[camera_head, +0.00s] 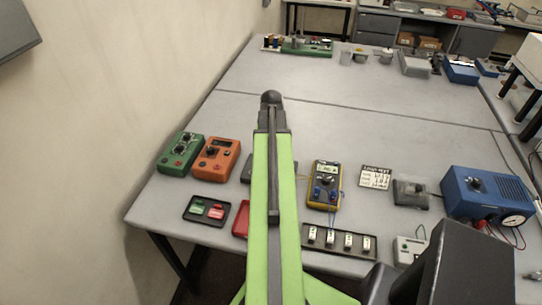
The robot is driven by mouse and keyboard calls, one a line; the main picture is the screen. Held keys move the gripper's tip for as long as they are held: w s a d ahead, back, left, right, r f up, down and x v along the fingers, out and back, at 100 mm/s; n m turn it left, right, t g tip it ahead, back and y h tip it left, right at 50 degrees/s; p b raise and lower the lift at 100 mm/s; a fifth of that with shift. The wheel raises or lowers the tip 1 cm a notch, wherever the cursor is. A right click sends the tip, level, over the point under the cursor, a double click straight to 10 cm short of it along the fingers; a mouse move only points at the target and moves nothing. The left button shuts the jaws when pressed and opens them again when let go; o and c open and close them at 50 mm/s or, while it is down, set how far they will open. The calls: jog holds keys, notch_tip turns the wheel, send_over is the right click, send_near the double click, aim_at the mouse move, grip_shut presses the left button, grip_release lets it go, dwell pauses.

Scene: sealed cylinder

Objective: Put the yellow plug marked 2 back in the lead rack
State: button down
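No yellow plug marked 2 can be made out at this size. A yellow multimeter (325,185) lies on the bench right of my arm, with blue and red spots on its lower half and thin leads around it. A thin yellow lead shows at its left side. A black tray (371,247) with several white dark-marked blocks lies at the front edge; I cannot tell whether it is the lead rack. My green arm reaches up the middle of the picture and hides part of the bench. No gripper fingers can be made out.
Left of my arm are a green instrument (180,153), an orange instrument (216,158) and a dark tray (187,212) with green and red pieces. A printed card (375,177) and a blue power unit (487,192) are at right. The middle of the bench (370,125) is clear. A wall stands left.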

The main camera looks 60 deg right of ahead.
jog(key=shift+f, duration=0.15)
dwell(0.3)
jog(key=c, duration=1.2)
grip_release()
notch_tip(320, 180, up, 18)
jog(key=p, duration=1.7)
jog(key=shift+f, duration=0.25)
jog(key=shift+f, duration=0.1)
